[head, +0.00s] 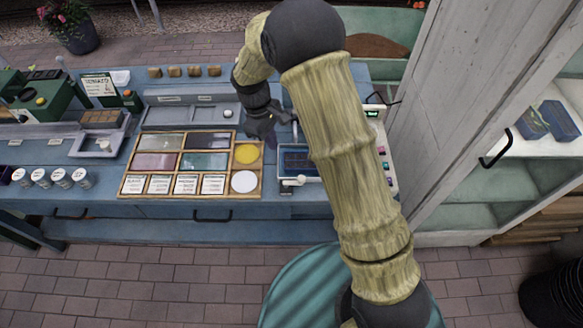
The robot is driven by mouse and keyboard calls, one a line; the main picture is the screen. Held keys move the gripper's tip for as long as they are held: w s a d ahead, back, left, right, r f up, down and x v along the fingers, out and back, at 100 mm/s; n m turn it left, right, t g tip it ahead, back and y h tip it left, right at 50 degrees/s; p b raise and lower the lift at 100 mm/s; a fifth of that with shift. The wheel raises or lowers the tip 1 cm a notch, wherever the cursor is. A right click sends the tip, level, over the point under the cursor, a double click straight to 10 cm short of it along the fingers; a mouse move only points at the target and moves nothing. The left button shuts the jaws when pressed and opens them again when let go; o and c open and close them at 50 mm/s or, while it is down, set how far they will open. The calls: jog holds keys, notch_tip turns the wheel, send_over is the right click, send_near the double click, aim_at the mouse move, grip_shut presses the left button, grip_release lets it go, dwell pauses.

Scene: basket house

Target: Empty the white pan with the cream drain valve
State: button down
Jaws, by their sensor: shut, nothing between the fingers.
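A pale-rimmed pan (311,177) with dark blue contents sits on the blue counter, right of the wooden tray. A cream valve (292,182) sticks out at its front left corner. My arm hides the pan's right part. My gripper (272,132) is shut and empty, above the counter just beyond and left of the pan. It appears apart from the pan and valve. The fingertips are small and dark, so their exact height is unclear.
A wooden tray (230,133) with coloured panels, cards and two discs lies left of the pan. A grey tray (190,115) is behind it. A panel with coloured buttons (384,165) stands right of my arm. White cabinet shelves (470,195) border the right side. Paved floor (120,275) is open in front.

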jog(key=p, duration=0.3)
send_over(294, 182)
jog(key=w+a, duration=0.3)
jog(key=a, duration=0.1)
jog(key=x, duration=0.3)
jog(key=a+x, duration=0.1)
jog(key=x, duration=0.2)
jog(key=w+x, duration=0.1)
jog(key=x, duration=0.2)
jog(key=shift+w+a+f, duration=0.1)
jog(key=shift+a+f, duration=0.15)
jog(key=shift+f, duration=0.25)
jog(key=shift+s+d+f+p, duration=0.1)
jog(key=shift+s+d+p, duration=0.2)
jog(key=shift+d, duration=0.25)
jog(key=shift+s+d+p, duration=0.15)
jog(key=shift+s+d, duration=0.2)
jog(key=shift+d, duration=0.25)
jog(key=shift+s+d+f, duration=0.2)
jog(key=shift+s+d, duration=0.05)
jog(key=shift+d, duration=0.2)
